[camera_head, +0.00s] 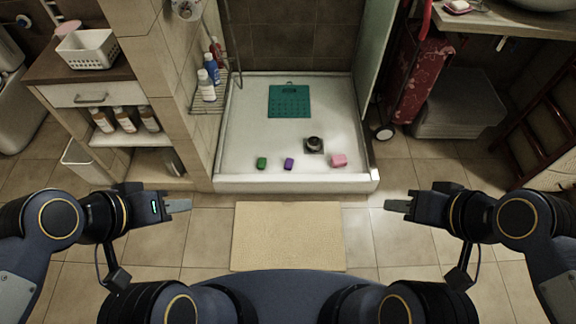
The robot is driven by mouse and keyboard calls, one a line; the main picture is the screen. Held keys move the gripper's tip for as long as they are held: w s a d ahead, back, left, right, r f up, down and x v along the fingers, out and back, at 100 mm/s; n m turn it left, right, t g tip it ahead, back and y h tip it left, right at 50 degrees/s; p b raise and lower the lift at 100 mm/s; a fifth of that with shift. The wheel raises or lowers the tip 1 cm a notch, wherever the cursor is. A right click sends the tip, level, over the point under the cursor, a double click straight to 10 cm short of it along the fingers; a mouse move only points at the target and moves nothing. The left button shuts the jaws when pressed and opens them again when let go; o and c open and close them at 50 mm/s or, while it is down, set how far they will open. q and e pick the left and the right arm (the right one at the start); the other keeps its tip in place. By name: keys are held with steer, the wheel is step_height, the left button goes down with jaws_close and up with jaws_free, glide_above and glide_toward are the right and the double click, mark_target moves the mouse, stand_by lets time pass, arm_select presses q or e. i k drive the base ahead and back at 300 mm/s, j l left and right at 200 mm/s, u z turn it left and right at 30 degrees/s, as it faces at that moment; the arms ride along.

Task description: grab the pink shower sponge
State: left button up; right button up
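The pink shower sponge (339,160) lies on the floor of the white shower basin (240,140), near its front right corner. My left gripper (184,205) is in front of the basin at the left, well apart from the sponge. My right gripper (392,205) is in front of the basin at the right, closer to the sponge but also apart from it. Both grippers are seen edge-on. I cannot tell whether their fingers are open or shut. I see nothing held in either of them.
A dark round item on a square base (314,146) stands just left of the sponge. A purple block (289,163) and a green block (261,163) lie further left. A teal mat (290,101) lies behind. The basin has a raised front rim (290,184). A beige rug (288,235) lies before it.

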mark_target(340, 160)
steer(key=i+u, duration=0.2)
steer(key=i, duration=1.15)
